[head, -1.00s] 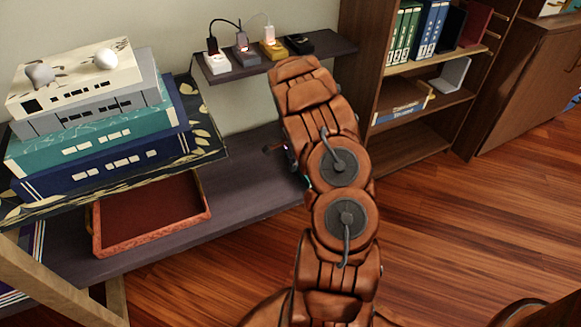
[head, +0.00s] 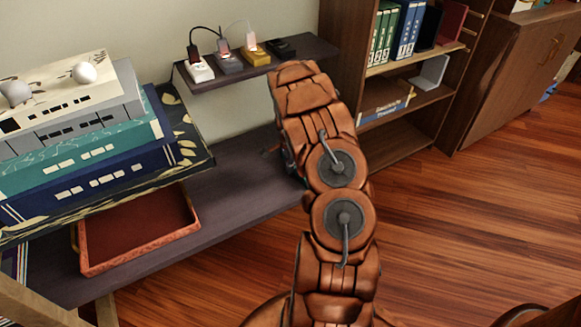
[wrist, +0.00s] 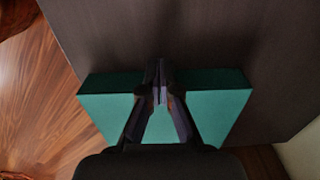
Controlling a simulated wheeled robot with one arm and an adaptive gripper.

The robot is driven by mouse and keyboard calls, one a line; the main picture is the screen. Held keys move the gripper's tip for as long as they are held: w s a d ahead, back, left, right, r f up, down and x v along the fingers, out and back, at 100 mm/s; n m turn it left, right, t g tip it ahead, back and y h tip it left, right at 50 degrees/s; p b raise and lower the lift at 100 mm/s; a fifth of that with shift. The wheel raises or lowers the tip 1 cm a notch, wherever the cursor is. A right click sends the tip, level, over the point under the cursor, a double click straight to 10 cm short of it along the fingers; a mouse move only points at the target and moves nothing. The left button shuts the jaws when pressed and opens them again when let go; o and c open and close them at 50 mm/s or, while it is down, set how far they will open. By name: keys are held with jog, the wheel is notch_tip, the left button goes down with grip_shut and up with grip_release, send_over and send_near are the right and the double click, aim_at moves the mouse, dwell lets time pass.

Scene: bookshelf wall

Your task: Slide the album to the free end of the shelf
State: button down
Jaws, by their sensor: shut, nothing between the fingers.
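In the wrist view a flat teal block, which looks like the album (wrist: 215,112), lies on a dark shelf board (wrist: 235,35). My gripper (wrist: 160,88) is shut and empty, with its fingers reaching over the middle of the teal block. I cannot tell whether the fingertips touch it. In the head view the long dark shelf (head: 240,185) runs along the wall. My arm covers its right part, and the teal block and most of my gripper are hidden there.
A stack of large boxes, one teal (head: 85,160), stands at the left above a red tray (head: 140,230). A small wall shelf (head: 265,68) with several plugged-in devices hangs above the long shelf. A wooden bookcase (head: 340,50) stands beyond my arm. The floor at the right is clear.

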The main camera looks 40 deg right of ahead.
jog(key=a, duration=0.2)
jog(key=w+a, duration=0.1)
jog(key=a, duration=0.1)
jog(key=shift+a, duration=0.1)
notch_tip(320, 180, up, 10)
jog(key=p, duration=0.2)
jog(key=shift+d, duration=0.2)
jog(key=shift+r, duration=0.1)
jog(key=s+a+r+n+p, duration=0.3)
jog(key=a+r+p, duration=0.3)
jog(key=r, duration=0.4)
jog(key=s+a+r+n+p, duration=0.35)
jog(key=a+r, duration=0.35)
jog(key=r, duration=0.3)
jog(key=s+a+r+n+p, duration=0.35)
jog(key=a+r, duration=0.35)
jog(key=r, duration=0.3)
jog(key=s+a+r+n+g+p, duration=0.1)
jog(key=s+a+r+n+p, duration=0.4)
jog(key=s, duration=0.6)
jog(key=s+a+r+n+p, duration=0.6)
jog(key=s+a+r+p, duration=0.3)
jog(key=s+r, duration=0.2)
jog(key=shift+s+r+g, duration=0.4)
jog(key=shift+r, duration=0.15)
